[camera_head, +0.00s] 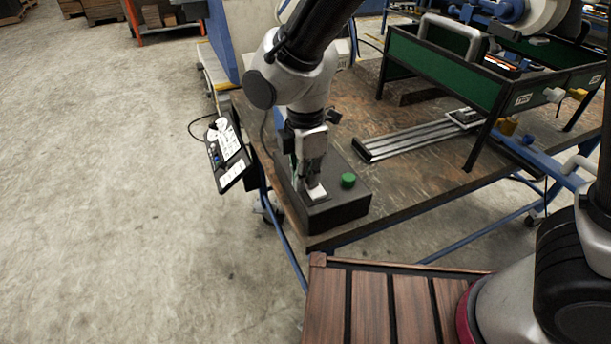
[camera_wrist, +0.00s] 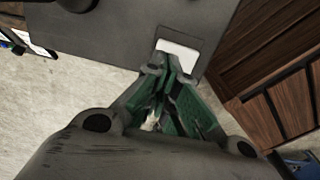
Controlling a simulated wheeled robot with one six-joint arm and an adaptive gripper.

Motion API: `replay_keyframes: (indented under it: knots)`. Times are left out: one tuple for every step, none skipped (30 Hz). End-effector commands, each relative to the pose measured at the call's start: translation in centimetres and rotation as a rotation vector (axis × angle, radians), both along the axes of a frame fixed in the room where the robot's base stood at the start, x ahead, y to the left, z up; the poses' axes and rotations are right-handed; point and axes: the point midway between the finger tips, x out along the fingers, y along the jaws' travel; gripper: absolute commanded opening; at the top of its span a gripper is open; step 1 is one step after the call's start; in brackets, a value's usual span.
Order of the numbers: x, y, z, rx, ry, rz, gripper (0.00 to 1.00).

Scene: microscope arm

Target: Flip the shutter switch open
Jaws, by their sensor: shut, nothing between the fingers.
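The shutter switch shows as a white rocker (camera_head: 316,191) on top of a dark box (camera_head: 340,211) at the table's front corner. In the wrist view the white rocker (camera_wrist: 178,48) sits in a grey frame just beyond my fingertips. My gripper (camera_head: 310,180) points down over the box with its fingers together at the rocker. In the wrist view my gripper (camera_wrist: 166,70) is shut and empty, its tips at the rocker's near edge. I cannot tell whether they touch it. The fingers hide part of the switch.
A green round button (camera_head: 348,180) stands on the box right of the switch. A metal rail fixture (camera_head: 420,138) lies on the table behind. A green-sided rack (camera_head: 445,72) stands at the back right. A tilted panel (camera_head: 229,152) hangs off the left edge.

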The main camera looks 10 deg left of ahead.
Motion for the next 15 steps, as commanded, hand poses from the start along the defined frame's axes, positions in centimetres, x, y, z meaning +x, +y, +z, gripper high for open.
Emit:
replay_keyframes:
  knots:
    - [0.0,0.0,0.01,0.0,0.0,0.0,0.0]
    - [0.0,0.0,0.01,0.0,0.0,0.0,0.0]
    - [0.0,0.0,0.02,0.0,0.0,0.0,0.0]
    - [0.01,0.0,0.0,-0.001,0.002,0.0,0.0]
    - [0.05,0.01,-0.06,-0.004,0.006,-0.001,0.0]
    - [0.14,0.04,-0.23,-0.013,0.018,-0.003,0.0]
    - [0.23,0.05,-0.4,-0.022,0.032,-0.004,0.0]
    - [0.34,0.11,-0.53,-0.033,0.047,-0.005,0.0]
    - [0.25,0.05,-0.57,-0.038,0.056,-0.003,0.0]
    - [0.21,0.03,-0.54,-0.037,0.054,-0.002,0.0]
    - [0.19,0.02,-0.54,-0.037,0.054,-0.002,0.0]
    - [0.19,0.02,-0.54,-0.037,0.054,-0.002,0.0]
    - [0.19,0.02,-0.53,-0.037,0.054,-0.002,0.0]
    - [0.19,0.02,-0.53,-0.037,0.054,-0.002,0.0]
    - [0.17,0.01,-0.53,-0.036,0.053,-0.002,0.0]
